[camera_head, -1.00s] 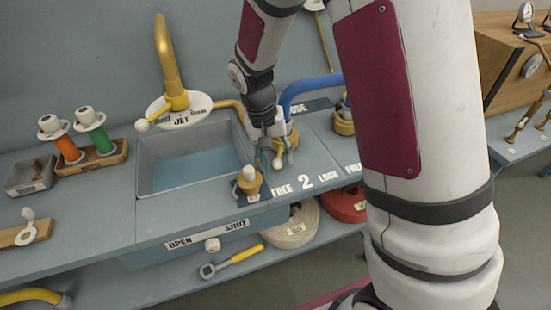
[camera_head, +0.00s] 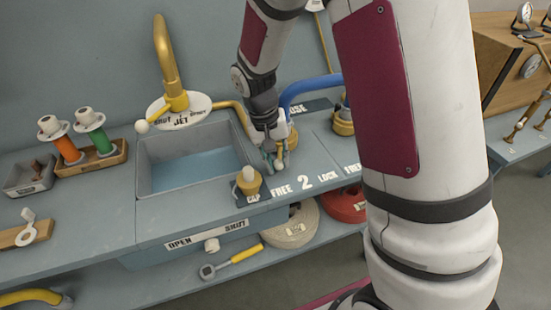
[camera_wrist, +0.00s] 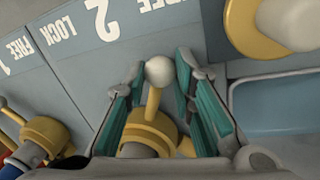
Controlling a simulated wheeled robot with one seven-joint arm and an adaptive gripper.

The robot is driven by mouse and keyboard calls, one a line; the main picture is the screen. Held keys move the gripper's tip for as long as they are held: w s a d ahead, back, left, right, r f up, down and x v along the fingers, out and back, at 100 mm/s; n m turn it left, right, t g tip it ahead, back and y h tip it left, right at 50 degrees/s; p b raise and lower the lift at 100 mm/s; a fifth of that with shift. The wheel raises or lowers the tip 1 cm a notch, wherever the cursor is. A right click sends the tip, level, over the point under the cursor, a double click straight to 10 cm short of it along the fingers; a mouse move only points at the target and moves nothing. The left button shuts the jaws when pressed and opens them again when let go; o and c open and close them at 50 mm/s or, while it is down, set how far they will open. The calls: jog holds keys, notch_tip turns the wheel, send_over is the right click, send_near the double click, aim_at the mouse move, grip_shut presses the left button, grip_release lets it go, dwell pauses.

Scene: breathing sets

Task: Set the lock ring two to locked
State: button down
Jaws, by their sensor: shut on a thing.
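Lock ring two is a brass collar (camera_wrist: 148,134) with a short lever ending in a white ball (camera_wrist: 160,70), seen in the wrist view. In the head view my gripper (camera_head: 277,156) is low over the counter behind the 2 and mostly hides the ring and lever.
A brass cap with a pale knob (camera_head: 249,181) stands close to the left of my gripper. The sink (camera_head: 145,182) lies further left. A blue hose (camera_head: 312,83) arches behind, to another brass fitting (camera_head: 343,126).

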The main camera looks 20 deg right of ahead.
jog(key=d+n, duration=0.1)
jog(key=s+d+n+p, duration=0.1)
jog(key=shift+d+r+n, duration=0.1)
jog(key=shift+d+n, duration=0.1)
jog(key=shift+n, duration=0.1)
jog(key=n, duration=0.1)
jog(key=d+n, duration=0.1)
jog(key=d+t+p, duration=0.1)
jog(key=shift+s+d+n, duration=0.2)
jog(key=shift+s+n, duration=0.05)
jog(key=shift+n, duration=0.15)
jog(key=d+n+p, duration=0.1)
jog(key=d+n, duration=0.2)
jog(key=shift+w+t, duration=0.15)
jog(key=shift+t, duration=0.15)
jog(key=shift+w+d+n+y+p, duration=0.15)
jog(key=shift+w+d+n+p, duration=0.15)
jog(key=shift+d+n, duration=0.3)
jog(key=shift+w+d+n+y+p, duration=0.15)
jog(key=shift+d+n+p, duration=0.25)
jog(key=shift+n, duration=0.3)
jog(key=c, duration=1.3)
grip_release()
jog(key=shift+c, duration=0.2)
